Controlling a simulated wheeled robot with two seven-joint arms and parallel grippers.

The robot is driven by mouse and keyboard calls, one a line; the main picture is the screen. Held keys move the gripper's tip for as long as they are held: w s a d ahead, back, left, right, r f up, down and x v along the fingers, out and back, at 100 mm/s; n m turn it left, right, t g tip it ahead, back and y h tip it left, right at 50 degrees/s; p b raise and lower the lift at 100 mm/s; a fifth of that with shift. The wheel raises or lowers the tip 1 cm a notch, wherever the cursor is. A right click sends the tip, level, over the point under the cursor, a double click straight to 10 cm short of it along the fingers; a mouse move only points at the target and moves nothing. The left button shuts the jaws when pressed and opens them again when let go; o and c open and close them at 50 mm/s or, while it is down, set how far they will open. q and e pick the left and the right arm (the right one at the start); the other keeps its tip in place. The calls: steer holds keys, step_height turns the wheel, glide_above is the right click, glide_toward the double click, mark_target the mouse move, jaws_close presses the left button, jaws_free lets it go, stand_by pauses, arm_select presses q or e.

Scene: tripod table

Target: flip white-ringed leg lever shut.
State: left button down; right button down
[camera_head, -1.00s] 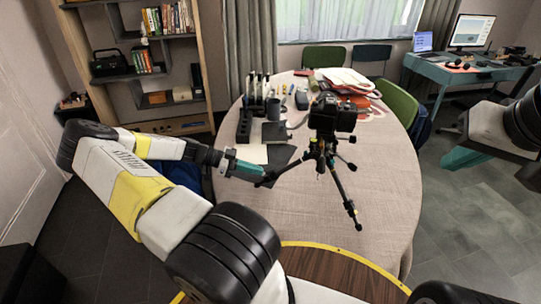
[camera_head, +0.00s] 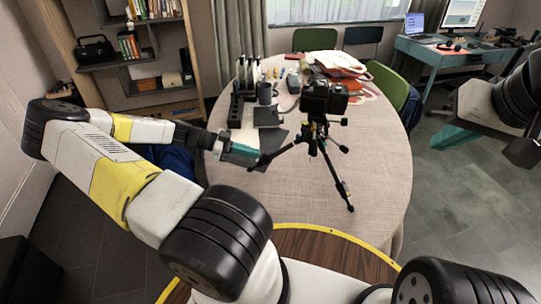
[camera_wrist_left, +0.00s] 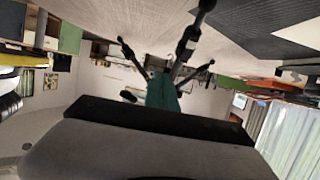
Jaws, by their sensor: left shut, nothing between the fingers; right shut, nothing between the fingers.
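A black tripod (camera_head: 318,137) stands on the round table (camera_head: 300,195) with a black camera (camera_head: 325,98) on top. Its legs are spread, one toward the left and one toward the front. My left gripper (camera_head: 254,154) has teal fingers and is shut and empty at the outer part of the left leg (camera_head: 283,153). In the left wrist view the shut teal fingers (camera_wrist_left: 163,90) overlap the tripod, with a dark leg (camera_wrist_left: 188,40) rising behind them. A pale band shows on that leg; the lever's position is too small to tell. My right gripper (camera_head: 456,137) is shut, off the table at right.
Chairs stand around the far side. The table's front and right parts are clear.

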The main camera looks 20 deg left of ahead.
arm_select(q)
steer(key=s+d+r, duration=0.1)
steer(key=s+d, duration=0.5)
steer(key=s, duration=0.5)
steer(key=shift+d+r, duration=0.15)
steer(key=shift+d, duration=0.15)
steer(key=s+d+r+n+y, duration=0.2)
steer(key=d+r+n+y, duration=0.1)
steer(key=r, duration=0.6)
steer(key=s+d+r+n+y, duration=0.2)
steer(key=d+r+n+y, duration=0.1)
steer(key=r, duration=0.7)
steer(key=s+d+r+n+t+y, duration=0.1)
steer(key=s+d+r+n+y, duration=0.2)
steer(key=r+n, duration=0.4)
step_height(320, 180, up, 3)
steer(key=shift+d+r+y, duration=0.1)
steer(key=shift+d+y, duration=0.1)
steer(key=shift+y, duration=0.6)
steer(key=shift+s, duration=0.1)
